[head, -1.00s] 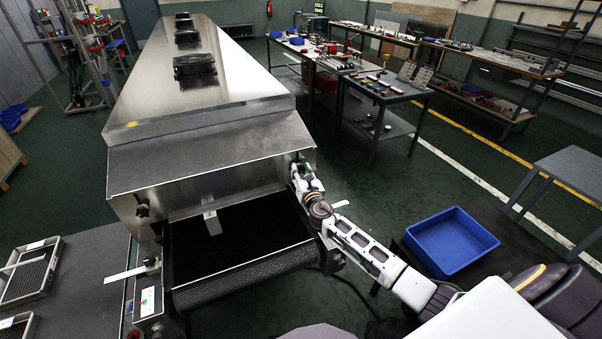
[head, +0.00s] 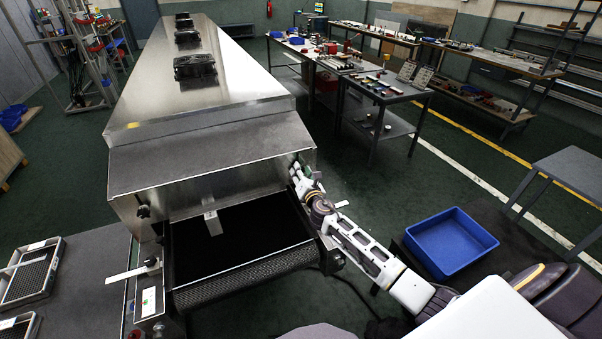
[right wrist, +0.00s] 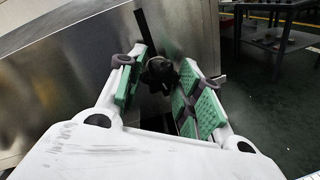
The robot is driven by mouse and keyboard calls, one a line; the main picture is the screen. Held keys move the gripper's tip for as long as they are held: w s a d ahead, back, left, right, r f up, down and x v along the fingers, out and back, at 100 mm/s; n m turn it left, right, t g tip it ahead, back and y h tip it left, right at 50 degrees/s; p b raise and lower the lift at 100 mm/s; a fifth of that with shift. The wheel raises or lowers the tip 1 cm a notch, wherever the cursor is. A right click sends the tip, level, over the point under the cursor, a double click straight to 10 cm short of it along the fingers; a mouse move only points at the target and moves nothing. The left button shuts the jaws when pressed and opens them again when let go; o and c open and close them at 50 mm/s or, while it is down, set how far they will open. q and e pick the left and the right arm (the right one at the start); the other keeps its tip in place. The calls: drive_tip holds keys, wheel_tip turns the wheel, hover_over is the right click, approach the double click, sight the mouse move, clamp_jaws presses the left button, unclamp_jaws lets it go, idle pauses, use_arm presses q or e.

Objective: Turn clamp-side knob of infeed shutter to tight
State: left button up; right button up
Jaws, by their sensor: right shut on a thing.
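My right gripper (head: 297,168) is at the right end of the dryer's steel front. In the right wrist view, its two green-padded fingers (right wrist: 160,90) are closed on a black knob (right wrist: 160,70) on the side of the steel housing. The knob is hidden in the head view, and no tight mark on it can be read. The infeed shutter (head: 190,198) is the steel front panel above the dark belt opening. Another black knob (head: 143,211) sits at the left end of the front, away from my gripper. My left gripper is not in view.
A blue bin (head: 450,243) stands on the right. Black mesh trays (head: 28,270) lie on the left table. Open floor lies right of the dryer.

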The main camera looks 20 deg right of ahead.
drive_tip(key=m+y+p, duration=0.1)
drive_tip(key=m, duration=0.5)
drive_tip(key=m+y+p, duration=0.1)
drive_tip(key=m+p, duration=0.1)
drive_tip(key=m, duration=0.4)
drive_tip(key=m+y+p, duration=0.1)
drive_tip(key=m+p, duration=0.1)
drive_tip(key=m, duration=0.4)
drive_tip(key=shift+d, duration=0.25)
idle(0.4)
drive_tip(key=o, duration=1.1)
drive_tip(key=shift+c, duration=0.2)
drive_tip(key=shift+s, duration=0.1)
